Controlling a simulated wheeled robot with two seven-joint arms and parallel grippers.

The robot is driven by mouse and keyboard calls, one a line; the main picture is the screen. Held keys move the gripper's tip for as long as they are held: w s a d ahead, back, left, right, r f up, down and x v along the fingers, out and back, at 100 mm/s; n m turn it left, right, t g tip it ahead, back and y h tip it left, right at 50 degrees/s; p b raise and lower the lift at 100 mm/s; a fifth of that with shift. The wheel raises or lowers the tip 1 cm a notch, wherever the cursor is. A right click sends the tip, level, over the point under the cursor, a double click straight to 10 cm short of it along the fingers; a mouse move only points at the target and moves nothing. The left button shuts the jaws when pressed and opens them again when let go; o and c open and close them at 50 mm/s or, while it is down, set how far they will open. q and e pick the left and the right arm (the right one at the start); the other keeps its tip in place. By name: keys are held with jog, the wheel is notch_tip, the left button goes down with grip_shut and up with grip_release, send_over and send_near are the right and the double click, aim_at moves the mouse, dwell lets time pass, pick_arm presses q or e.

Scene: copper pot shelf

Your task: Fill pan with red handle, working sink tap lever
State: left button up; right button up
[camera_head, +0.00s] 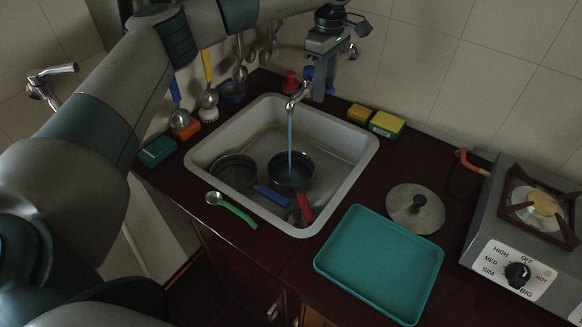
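The pan with the red handle (304,207) sits in the right part of the sink (364,160), under the tap (296,97). A thin stream of water (289,135) runs from the spout into this dark pan. My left gripper (319,88) points down right behind the tap spout, at the tap's body. The tap lever is hidden or cannot be made out there, and I cannot tell whether the fingers touch it or how far they are apart. My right gripper is not in view.
A second dark pan (235,170) with a blue handle (271,196) lies left in the sink. A green-handled ladle (232,209), teal tray (380,262), lid (416,208), sponges (386,124) and stove (520,240) stand around it. Utensils hang at the back wall.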

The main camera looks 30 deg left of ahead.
pick_arm(q)
jog(key=shift+w+d, duration=0.1)
jog(key=shift+w, duration=0.5)
jog(key=shift+w+d, duration=0.1)
jog(key=shift+w, duration=0.7)
jog(key=shift+w, duration=0.5)
jog(key=shift+s, duration=0.25)
notch_tip(320, 180, up, 7)
jog(key=p, duration=0.3)
jog(key=shift+p, duration=0.4)
